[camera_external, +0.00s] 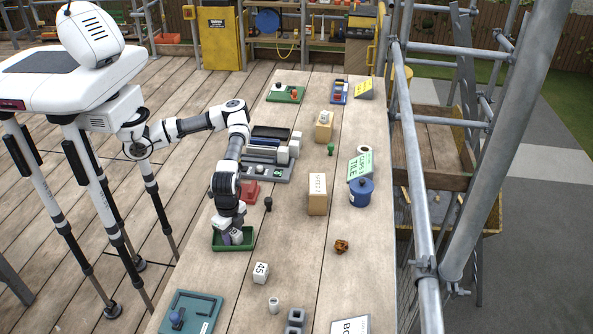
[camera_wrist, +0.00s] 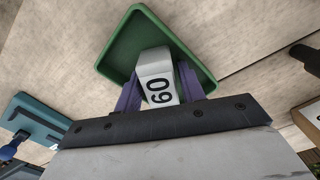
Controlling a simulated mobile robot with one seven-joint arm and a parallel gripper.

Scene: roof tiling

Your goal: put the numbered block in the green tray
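The white block marked 60 (camera_wrist: 160,90) sits between the purple fingers of my gripper (camera_wrist: 160,79) in the wrist view. The fingers press against its two sides. The green tray (camera_wrist: 158,28) lies just beyond and below the block in that view. In the external view my gripper (camera_external: 232,233) points down over the near green tray (camera_external: 217,244), with the block mostly hidden at the fingers. I cannot tell whether the block touches the tray floor. Another white block marked 45 (camera_external: 261,272) stands on the table in front of the tray.
A dark peg (camera_external: 268,203), a cardboard box (camera_external: 317,194) and a blue pot (camera_external: 361,192) stand to the right. Bare table surrounds the brown lump (camera_external: 341,246).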

